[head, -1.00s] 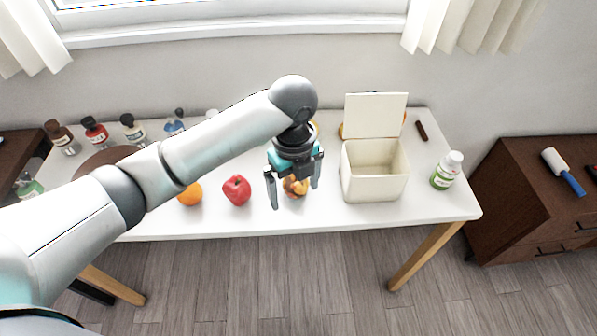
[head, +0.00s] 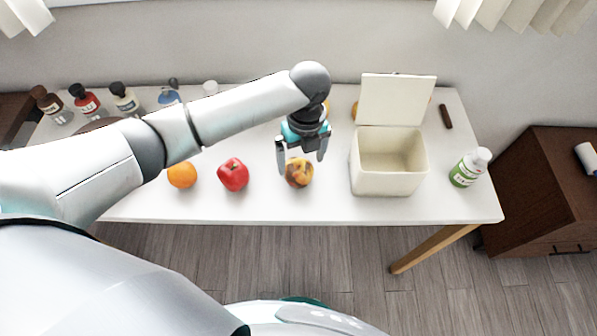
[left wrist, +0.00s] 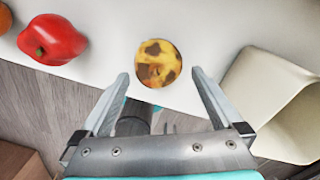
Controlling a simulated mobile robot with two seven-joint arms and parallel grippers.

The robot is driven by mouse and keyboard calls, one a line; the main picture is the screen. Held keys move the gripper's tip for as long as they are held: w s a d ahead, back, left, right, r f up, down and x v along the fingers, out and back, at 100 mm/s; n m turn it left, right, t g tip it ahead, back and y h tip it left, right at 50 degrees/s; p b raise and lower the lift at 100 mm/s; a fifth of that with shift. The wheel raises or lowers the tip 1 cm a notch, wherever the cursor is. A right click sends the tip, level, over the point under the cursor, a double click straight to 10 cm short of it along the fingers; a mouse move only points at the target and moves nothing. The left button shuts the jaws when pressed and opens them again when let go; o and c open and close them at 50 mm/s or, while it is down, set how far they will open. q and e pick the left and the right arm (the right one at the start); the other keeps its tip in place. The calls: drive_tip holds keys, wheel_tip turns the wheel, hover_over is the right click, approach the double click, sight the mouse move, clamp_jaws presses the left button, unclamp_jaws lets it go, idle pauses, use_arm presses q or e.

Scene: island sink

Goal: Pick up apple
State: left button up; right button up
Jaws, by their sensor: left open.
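A round yellow fruit with dark brown patches, likely the apple (head: 299,172), sits on the white table near its front edge. It also shows in the left wrist view (left wrist: 158,63), centred just beyond the fingertips. My left gripper (head: 302,163) points down over it with fingers spread and nothing between them; its open jaws (left wrist: 160,75) frame the fruit without visible contact. A red, lobed item with a green stem, pepper-like (head: 233,174), lies to the left and also shows in the left wrist view (left wrist: 53,40). My right gripper is out of view.
An orange (head: 182,174) lies left of the red item. An open cream box (head: 388,183) stands close to the right of the gripper. A green-labelled bottle (head: 468,168) and a dark brown stick (head: 446,116) are farther right. Several small bottles (head: 86,101) line the back left.

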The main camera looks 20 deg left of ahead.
sight(300, 167)
use_arm(q)
drive_tip(key=shift+f, duration=0.65)
wheel_tip(300, 167, down, 4)
drive_tip(key=shift+s+a+f+b, duration=0.1)
drive_tip(key=shift+f+b, duration=0.05)
drive_tip(key=shift+b, duration=0.45)
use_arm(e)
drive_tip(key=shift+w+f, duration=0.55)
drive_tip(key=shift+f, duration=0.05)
use_arm(q)
drive_tip(key=c, duration=1.3)
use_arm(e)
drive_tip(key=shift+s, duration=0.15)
use_arm(q)
drive_tip(key=shift+o, duration=0.2)
drive_tip(key=shift+r, duration=0.2)
wheel_tip(300, 167, up, 20)
drive_tip(key=p, duration=0.4)
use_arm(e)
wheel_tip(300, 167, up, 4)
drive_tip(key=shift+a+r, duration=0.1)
